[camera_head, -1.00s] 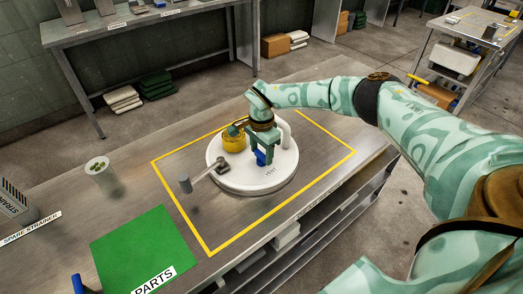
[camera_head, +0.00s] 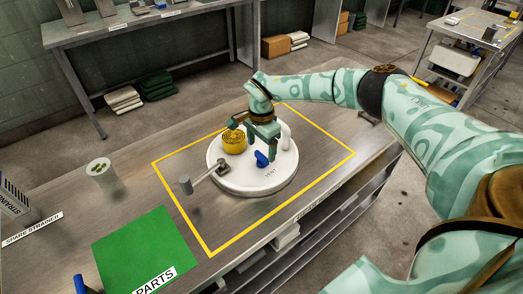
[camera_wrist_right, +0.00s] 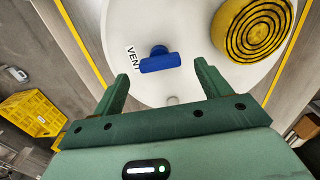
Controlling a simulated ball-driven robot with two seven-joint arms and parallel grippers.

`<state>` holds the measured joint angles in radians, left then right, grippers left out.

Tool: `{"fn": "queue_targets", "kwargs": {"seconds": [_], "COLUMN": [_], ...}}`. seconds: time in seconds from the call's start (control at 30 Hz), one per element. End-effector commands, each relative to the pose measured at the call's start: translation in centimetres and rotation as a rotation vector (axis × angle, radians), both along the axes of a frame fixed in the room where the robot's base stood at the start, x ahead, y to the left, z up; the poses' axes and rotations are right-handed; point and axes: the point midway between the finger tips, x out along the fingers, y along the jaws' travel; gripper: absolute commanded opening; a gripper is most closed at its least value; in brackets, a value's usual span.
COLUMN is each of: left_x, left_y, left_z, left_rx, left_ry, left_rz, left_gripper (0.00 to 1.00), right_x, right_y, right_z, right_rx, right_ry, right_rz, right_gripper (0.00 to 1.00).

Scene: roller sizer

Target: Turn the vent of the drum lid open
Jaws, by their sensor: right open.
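The white round drum lid (camera_head: 230,181) lies on the bench inside a yellow outline. Its blue vent handle (camera_head: 262,159) stands by the VENT label; it also shows in the right wrist view (camera_wrist_right: 160,62), its bar lying roughly across the picture. My right gripper (camera_head: 263,147) is above the lid, close to the vent. In the right wrist view the gripper (camera_wrist_right: 163,82) is open and empty, with the vent just beyond the gap between its fingertips and apart from both. My left gripper is out of view.
A yellow ribbed cap (camera_head: 234,142), a white upright cylinder (camera_head: 285,135) and a lever-like metal part (camera_head: 205,177) stand on the lid. A green PARTS mat (camera_head: 145,245) and a pale cup (camera_head: 98,170) are to the left. Bare bench lies around the lid.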

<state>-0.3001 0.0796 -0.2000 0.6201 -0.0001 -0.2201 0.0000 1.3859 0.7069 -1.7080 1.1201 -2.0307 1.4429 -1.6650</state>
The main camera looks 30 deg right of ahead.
Motion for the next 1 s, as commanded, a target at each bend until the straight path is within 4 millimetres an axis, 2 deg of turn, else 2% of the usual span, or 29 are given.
{"fn": "queue_targets", "kwargs": {"seconds": [0.03, 0.2, 0.43, 0.63, 1.0], "left_x": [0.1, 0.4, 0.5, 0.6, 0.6], "left_y": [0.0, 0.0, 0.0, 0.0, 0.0], "left_z": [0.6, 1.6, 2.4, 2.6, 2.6], "left_rx": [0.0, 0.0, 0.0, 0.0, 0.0], "left_ry": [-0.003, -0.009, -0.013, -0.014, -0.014], "left_rz": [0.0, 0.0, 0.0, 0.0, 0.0], "left_gripper": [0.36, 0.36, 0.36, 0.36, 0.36], "right_x": [0.1, 0.1, 0.1, 0.0, 0.0], "right_y": [0.0, 0.0, 0.0, 0.0, 0.0], "right_z": [1.8, 6.6, 11.5, 13.2, 13.3], "right_rx": [0.001, 0.001, -0.001, 0.0, 0.0], "right_ry": [-0.005, -0.006, -0.003, -0.001, 0.0], "right_rz": [0.0, 0.001, 0.0, 0.001, 0.001], "right_gripper": [0.76, 0.76, 0.76, 0.76, 0.76]}}
